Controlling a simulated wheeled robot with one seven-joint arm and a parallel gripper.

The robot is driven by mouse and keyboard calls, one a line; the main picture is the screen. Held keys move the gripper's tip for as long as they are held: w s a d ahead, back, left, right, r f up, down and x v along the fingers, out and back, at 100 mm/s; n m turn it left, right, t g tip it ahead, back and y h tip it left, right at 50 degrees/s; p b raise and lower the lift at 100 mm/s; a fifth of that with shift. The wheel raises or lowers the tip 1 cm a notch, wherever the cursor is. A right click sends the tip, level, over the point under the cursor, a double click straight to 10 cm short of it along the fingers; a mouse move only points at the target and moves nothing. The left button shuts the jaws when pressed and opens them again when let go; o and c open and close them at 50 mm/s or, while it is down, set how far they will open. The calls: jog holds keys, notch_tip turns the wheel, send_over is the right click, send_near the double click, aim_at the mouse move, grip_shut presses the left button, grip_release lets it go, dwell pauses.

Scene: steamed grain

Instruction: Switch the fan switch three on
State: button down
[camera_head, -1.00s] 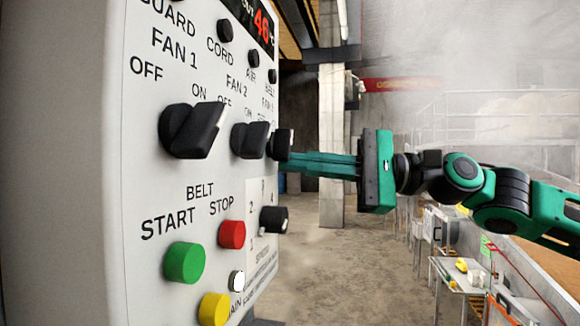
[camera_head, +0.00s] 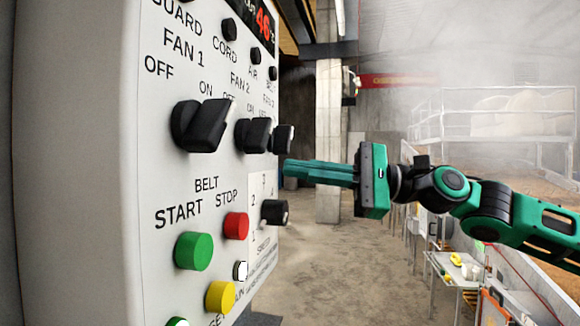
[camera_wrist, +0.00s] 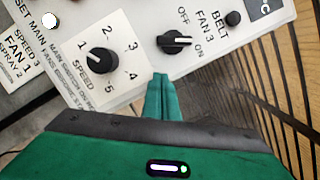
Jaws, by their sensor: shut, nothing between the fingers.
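The fan 3 switch (camera_head: 283,139) is a black rotary knob at the right end of the row of fan knobs on the white control panel (camera_head: 95,200). In the wrist view the fan 3 knob (camera_wrist: 173,42) sits between the OFF and ON labels. Its white mark points right in the picture, nearer to ON than to OFF. My gripper (camera_head: 285,168) is shut and empty, just below and right of the knob in the head view. In the wrist view its fingertips (camera_wrist: 160,77) are apart from the knob.
The fan 2 knob (camera_head: 254,135) and the fan 1 knob (camera_head: 200,126) are to the left. The speed knob (camera_head: 275,212), red stop button (camera_head: 236,225) and green start button (camera_head: 194,251) are lower on the panel. Open floor (camera_head: 330,270) lies right of the panel.

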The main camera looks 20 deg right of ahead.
jog(key=v, duration=1)
jog(key=shift+w+d, duration=0.15)
jog(key=shift+w, duration=0.05)
